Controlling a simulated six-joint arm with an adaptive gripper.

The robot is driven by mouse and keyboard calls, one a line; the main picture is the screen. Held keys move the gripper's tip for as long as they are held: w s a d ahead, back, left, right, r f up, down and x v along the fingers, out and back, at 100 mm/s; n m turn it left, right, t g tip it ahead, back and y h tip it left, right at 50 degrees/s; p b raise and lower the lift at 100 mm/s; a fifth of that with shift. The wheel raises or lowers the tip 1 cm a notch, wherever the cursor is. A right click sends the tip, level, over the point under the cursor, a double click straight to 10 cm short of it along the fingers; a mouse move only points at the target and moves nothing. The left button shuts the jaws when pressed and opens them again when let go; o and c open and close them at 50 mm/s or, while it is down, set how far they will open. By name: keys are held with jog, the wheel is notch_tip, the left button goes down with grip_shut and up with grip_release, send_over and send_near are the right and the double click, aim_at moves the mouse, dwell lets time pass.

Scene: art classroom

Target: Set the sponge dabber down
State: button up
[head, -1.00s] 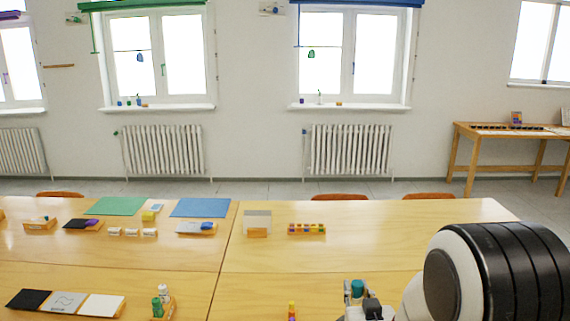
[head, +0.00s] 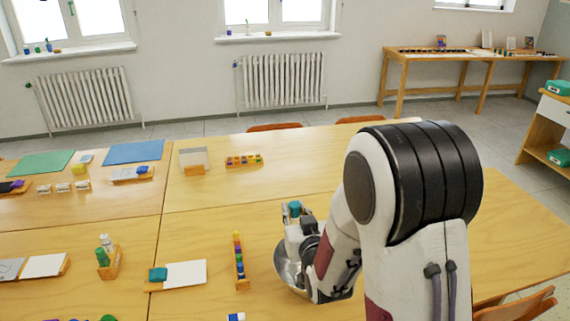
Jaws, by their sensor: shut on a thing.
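My gripper (head: 298,232) is above the near part of the wooden table, right of the small upright rack. It is shut on the sponge dabber (head: 294,208), whose teal end shows at the top of the fingers. The lower part of the dabber is hidden by the gripper, so I cannot tell whether it touches anything. A round, shiny metal dish-like thing (head: 287,272) shows below the gripper, partly hidden by my arm.
A narrow wooden rack (head: 239,262) of coloured pieces stands left of the gripper. A white card with a teal block (head: 158,274) and a wooden holder (head: 111,266) with green and white bottles lie farther left.

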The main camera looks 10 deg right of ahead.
jog(key=shift+d+f, duration=0.1)
jog(key=shift+d, duration=0.55)
jog(key=s+d+f+m+h, duration=0.1)
jog(key=s+d+f+h, duration=0.1)
jog(key=d+f, duration=0.45)
jog(key=s+d+f+m+h, duration=0.2)
jog(key=d+f, duration=0.1)
jog(key=d, duration=0.6)
jog(key=shift+n+y, duration=0.6)
jog(key=shift+y, duration=0.2)
jog(key=s+d+f, duration=0.2)
jog(key=s+f, duration=0.1)
jog(key=s+d+f, duration=0.2)
jog(key=s+f, duration=0.1)
jog(key=s+d+f, duration=0.2)
jog(key=d+f, duration=0.1)
jog(key=shift+s+d+f, duration=0.1)
jog(key=shift+s+f, duration=0.2)
jog(key=shift+s, duration=0.1)
jog(key=shift+w+a+r+n+y, duration=0.2)
jog(key=shift+a+r+n+y, duration=0.35)
jog(key=shift+a+r, duration=0.35)
jog(key=shift+w+a+r+n+y, duration=0.15)
jog(key=shift+a+r+n+y, duration=0.2)
jog(key=shift+a+r+y, duration=0.55)
jog(key=shift+a+f+h, duration=0.2)
jog(key=shift+f+h, duration=0.05)
jog(key=shift+f, duration=0.05)
